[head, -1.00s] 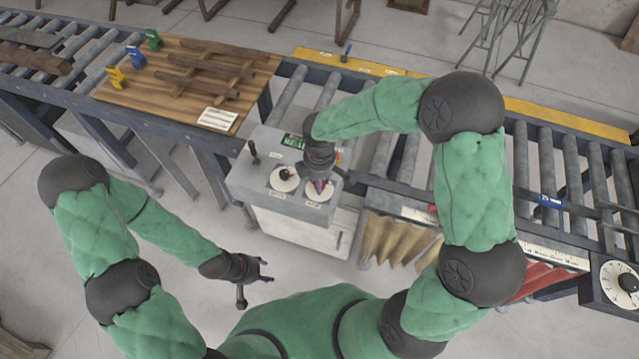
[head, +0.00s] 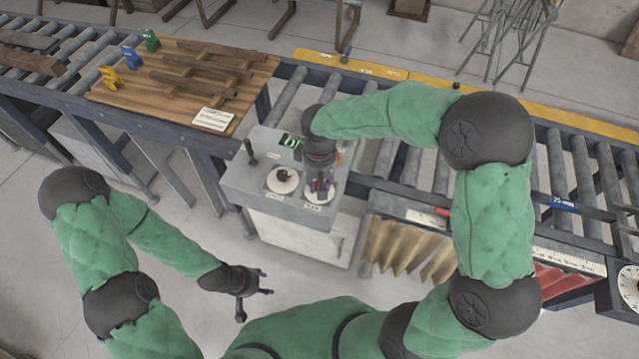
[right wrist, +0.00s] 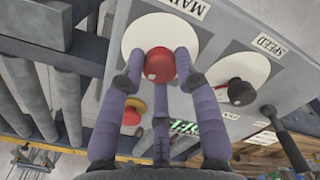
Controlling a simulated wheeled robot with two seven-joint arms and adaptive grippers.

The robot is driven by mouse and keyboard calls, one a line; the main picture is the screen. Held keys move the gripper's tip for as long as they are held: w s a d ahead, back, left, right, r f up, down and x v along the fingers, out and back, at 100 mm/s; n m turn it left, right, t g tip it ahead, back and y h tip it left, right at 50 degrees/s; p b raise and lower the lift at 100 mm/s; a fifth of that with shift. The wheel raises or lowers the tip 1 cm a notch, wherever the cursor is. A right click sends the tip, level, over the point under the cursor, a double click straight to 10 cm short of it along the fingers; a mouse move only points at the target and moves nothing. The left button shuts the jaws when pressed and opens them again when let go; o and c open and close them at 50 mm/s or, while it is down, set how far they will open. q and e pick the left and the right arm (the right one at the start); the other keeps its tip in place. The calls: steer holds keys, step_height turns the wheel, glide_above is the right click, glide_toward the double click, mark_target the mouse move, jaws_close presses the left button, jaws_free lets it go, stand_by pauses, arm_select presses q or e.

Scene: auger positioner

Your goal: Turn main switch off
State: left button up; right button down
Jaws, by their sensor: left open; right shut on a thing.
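The main switch is a red knob (right wrist: 160,66) on a white round plate with a label reading MAIN, on top of the grey control box (head: 237,187). My right gripper (right wrist: 160,75) is shut on this knob, its purple-grey fingers around it. In the head view the right gripper (head: 318,190) stands over the right-hand plate of the box and hides the knob. Which way the switch is set cannot be told. My left gripper (head: 262,284) is open and empty, in front of and below the box, clear of it.
A black speed knob (right wrist: 238,92) on a white plate sits beside the main switch. A black lever (head: 249,150) and a green display (head: 290,141) are also on the box. A red and yellow button (right wrist: 132,112) is close to my right fingers. Roller conveyors run behind.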

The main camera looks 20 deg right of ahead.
steer(key=shift+f+m+b, duration=0.1)
steer(key=shift+m+b, duration=0.3)
steer(key=shift+m, duration=0.6)
steer(key=c, duration=0.9)
jaws_free()
step_height(320, 180, up, 12)
